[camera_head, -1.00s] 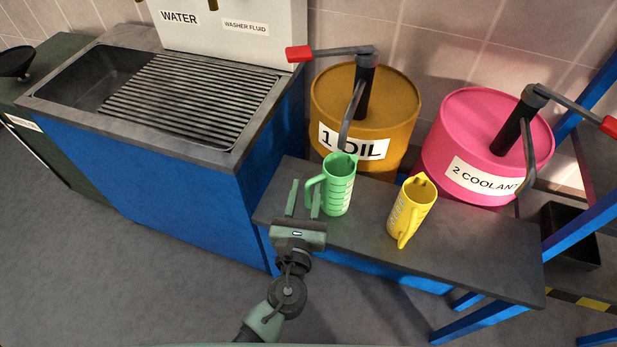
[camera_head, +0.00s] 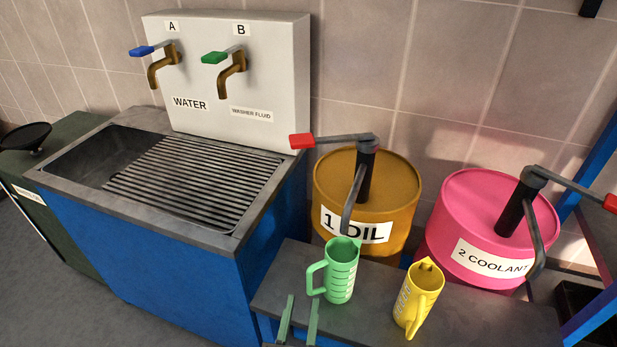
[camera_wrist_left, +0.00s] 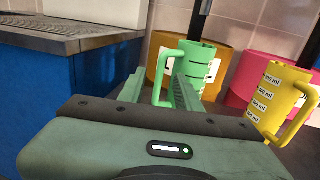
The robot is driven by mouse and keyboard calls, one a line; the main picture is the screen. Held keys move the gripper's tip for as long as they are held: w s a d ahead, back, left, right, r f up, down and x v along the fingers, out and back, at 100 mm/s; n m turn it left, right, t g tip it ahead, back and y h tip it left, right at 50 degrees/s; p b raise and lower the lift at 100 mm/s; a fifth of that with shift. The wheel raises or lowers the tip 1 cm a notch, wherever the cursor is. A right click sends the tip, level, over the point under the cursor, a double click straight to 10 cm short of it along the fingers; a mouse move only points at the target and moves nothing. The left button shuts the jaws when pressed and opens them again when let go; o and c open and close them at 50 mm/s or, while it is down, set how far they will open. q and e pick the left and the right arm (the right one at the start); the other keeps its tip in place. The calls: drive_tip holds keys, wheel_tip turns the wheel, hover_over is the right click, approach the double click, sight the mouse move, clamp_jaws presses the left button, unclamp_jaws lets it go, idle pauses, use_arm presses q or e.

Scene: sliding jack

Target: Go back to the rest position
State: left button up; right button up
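My left gripper (camera_head: 300,302) is at the bottom of the head view, fingers apart and empty. It is in front and to the left of the green measuring jug (camera_head: 341,272), just short of its handle. The jug stands upright on the dark bench (camera_head: 276,280) under the oil pump spout. In the left wrist view, the fingers (camera_wrist_left: 156,82) point toward the green jug (camera_wrist_left: 203,66), with its handle seen between them. A yellow jug (camera_head: 418,300) stands on the bench to the right. My right gripper is in neither view.
Behind the bench stand the oil drum (camera_head: 392,190) and the pink coolant drum (camera_head: 470,215), both with lever pumps. At left are the blue-sided sink unit (camera_head: 160,265) and a white dispenser box (camera_head: 280,75) with two taps. Open floor (camera_head: 50,280) lies at lower left.

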use_arm(q)
drive_tip(key=s+a+f+n+g+y, duration=0.1)
drive_tip(key=a+f+n+g+y, duration=0.25)
drive_tip(key=a+n, duration=0.7)
drive_tip(key=s+a+f+n+g+y, duration=0.2)
drive_tip(key=a+n+g+y, duration=0.2)
drive_tip(key=a+n, duration=0.65)
drive_tip(key=s+d+f+n+g+h, duration=0.25)
drive_tip(key=s+n+g+h, duration=0.4)
drive_tip(key=s+n, duration=0.65)
wheel_tip(320, 180, down, 26)
drive_tip(key=n+g+y, duration=0.1)
drive_tip(key=g, duration=0.1)
drive_tip(key=s+a+f, duration=0.2)
drive_tip(key=s+f, duration=1.4)
drive_tip(key=s, duration=0.1)
drive_tip(key=shift+s+a+g, duration=0.15)
drive_tip(key=shift+a+g, duration=0.15)
drive_tip(key=shift+g, duration=0.1)
